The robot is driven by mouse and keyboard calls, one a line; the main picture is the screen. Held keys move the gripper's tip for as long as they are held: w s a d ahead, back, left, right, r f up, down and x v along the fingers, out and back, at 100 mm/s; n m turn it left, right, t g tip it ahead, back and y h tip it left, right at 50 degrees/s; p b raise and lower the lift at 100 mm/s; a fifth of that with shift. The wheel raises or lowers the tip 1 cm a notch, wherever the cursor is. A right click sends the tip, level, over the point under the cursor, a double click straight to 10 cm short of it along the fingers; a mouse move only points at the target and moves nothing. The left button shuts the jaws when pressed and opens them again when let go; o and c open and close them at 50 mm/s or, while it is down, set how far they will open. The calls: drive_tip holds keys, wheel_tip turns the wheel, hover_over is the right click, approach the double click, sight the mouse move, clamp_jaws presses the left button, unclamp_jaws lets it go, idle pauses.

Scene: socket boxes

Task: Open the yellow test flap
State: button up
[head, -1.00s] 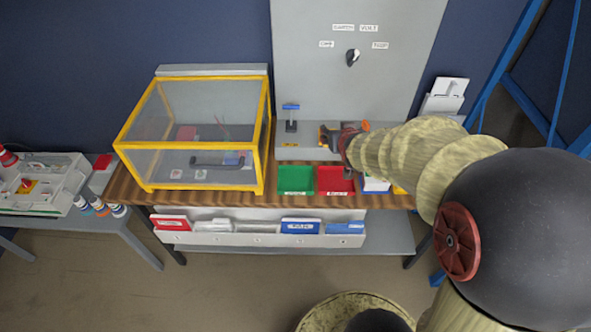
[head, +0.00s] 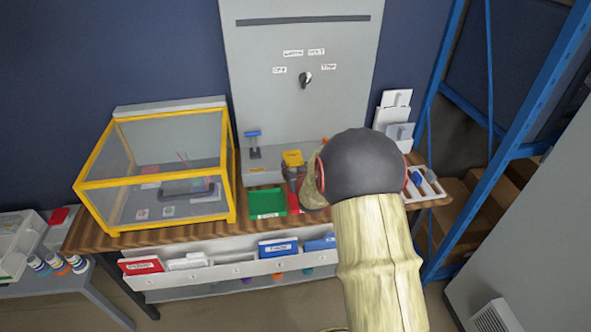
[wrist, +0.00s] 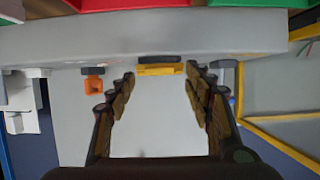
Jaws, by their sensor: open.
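The yellow test flap (head: 292,158) is on the grey base of the tall panel, right of a blue-topped lever (head: 253,136). In the wrist view the flap (wrist: 158,70) shows as a yellow strip with a dark bar along it. I cannot tell whether it is lifted at all. My gripper (wrist: 160,84) is open, its two fingers spread, and the flap appears between the fingertips in that picture. No contact is visible.
A yellow-framed clear case (head: 232,185) stands to the left. A green bin (head: 268,203) sits at the table front. An orange part (wrist: 95,87) is left of the flap in the wrist view. A knob (head: 305,79) is on the panel. A blue rack (head: 450,130) stands right.

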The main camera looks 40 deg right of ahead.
drive_tip(key=shift+w+d+f, duration=0.1)
drive_tip(key=shift+w+d, duration=0.05)
drive_tip(key=shift+w, duration=0.1)
drive_tip(key=shift+c, duration=0.4)
clamp_jaws()
idle(0.4)
